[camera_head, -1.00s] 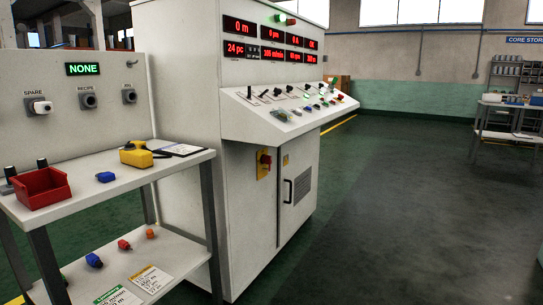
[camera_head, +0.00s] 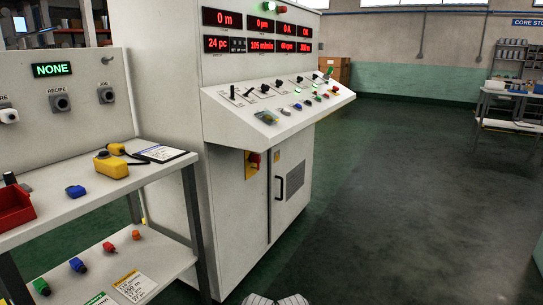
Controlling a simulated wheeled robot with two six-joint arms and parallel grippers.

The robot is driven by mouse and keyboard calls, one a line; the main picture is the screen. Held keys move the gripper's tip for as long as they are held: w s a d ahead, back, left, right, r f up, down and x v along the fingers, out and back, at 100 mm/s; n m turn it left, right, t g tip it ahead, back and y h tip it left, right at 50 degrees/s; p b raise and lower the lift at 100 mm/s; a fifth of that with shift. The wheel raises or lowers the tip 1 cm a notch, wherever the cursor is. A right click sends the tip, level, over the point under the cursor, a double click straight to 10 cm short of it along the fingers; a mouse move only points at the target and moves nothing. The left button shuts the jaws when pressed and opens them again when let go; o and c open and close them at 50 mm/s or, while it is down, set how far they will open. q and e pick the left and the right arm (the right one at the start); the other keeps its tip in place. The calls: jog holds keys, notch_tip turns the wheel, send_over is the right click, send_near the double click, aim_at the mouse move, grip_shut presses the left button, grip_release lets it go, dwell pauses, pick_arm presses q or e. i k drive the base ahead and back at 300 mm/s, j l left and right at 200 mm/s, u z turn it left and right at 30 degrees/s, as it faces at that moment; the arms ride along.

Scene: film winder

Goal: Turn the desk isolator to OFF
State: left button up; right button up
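The desk isolator (camera_head: 253,161) is a small red rotary handle on a yellow plate. It sits on the front of the white control cabinet, below the sloping desk and left of the cabinet door. The handle is small and partly in shadow, so its exact position cannot be read. Neither of my grippers can be made out. Two pale rounded parts, likely mine, show at the bottom edge of the head view, well below the isolator and apart from it.
The control desk (camera_head: 230,108) juts out above the isolator, with levers and buttons. A cabinet door (camera_head: 291,182) with a black handle is to its right. A white bench (camera_head: 60,222) with a yellow pendant (camera_head: 111,167) stands at left. Dark floor at right is clear.

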aim_at(256, 158)
jog(key=i+l, duration=0.45)
jog(key=i+l+z, duration=0.15)
jog(key=i+l, duration=0.25)
jog(key=i, duration=0.2)
jog(key=i+l, duration=0.35)
jog(key=i, duration=0.2)
jog(key=l+z, duration=0.05)
